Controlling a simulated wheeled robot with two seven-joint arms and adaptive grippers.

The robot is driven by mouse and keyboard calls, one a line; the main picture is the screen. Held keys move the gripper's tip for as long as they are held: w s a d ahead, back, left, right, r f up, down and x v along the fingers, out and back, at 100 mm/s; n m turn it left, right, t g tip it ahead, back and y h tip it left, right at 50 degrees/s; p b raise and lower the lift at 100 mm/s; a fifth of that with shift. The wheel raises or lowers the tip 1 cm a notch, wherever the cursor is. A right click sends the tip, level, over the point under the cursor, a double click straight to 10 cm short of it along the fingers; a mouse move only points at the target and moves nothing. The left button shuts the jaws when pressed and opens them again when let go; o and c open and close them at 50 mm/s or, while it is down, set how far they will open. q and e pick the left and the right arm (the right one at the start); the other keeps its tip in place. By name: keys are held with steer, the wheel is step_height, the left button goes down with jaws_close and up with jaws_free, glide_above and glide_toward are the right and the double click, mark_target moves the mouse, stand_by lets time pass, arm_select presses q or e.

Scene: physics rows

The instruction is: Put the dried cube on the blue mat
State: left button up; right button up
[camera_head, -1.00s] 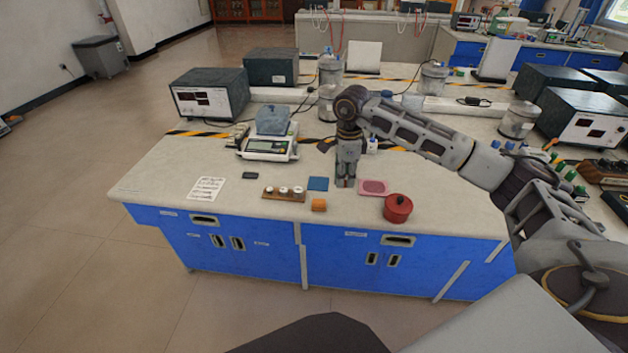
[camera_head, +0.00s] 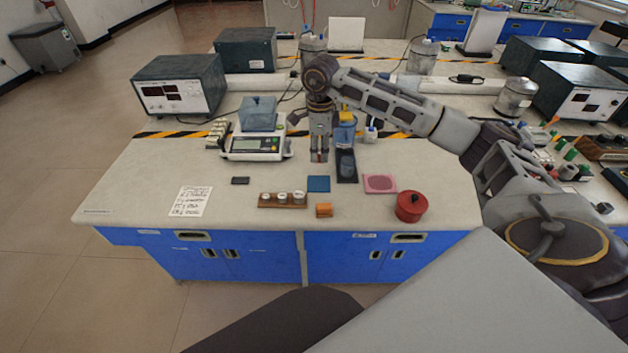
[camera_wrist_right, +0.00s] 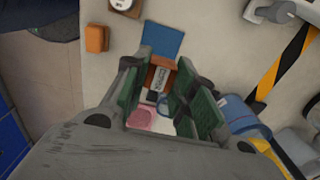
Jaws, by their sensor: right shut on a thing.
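The blue mat (camera_head: 318,184) lies flat on the bench and its top is bare; it also shows in the right wrist view (camera_wrist_right: 163,40). My right gripper (camera_head: 320,157) points down just behind the mat in the head view. It is shut on a brown-orange cube (camera_wrist_right: 160,62) with a pale label, partly hidden by the fingers. In the head view only a small reddish bit shows between the fingertips. Another orange block (camera_head: 323,210) sits on the bench in front of the mat. My left gripper is not in view.
A wooden rack (camera_head: 282,201) with small white-topped pieces stands left of the mat. A black tray (camera_head: 346,166), a pink mat (camera_head: 380,183) and a red lidded pot (camera_head: 411,207) are to the right. A balance (camera_head: 256,143) is behind left.

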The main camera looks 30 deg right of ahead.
stand_by(0.3)
glide_above(319, 184)
steer(key=shift+w+f, duration=0.1)
steer(key=shift+f, duration=3)
steer(key=shift+f, duration=1.85)
steer(key=shift+f, duration=0.15)
steer(key=o, duration=0.9)
steer(key=shift+o, duration=0.2)
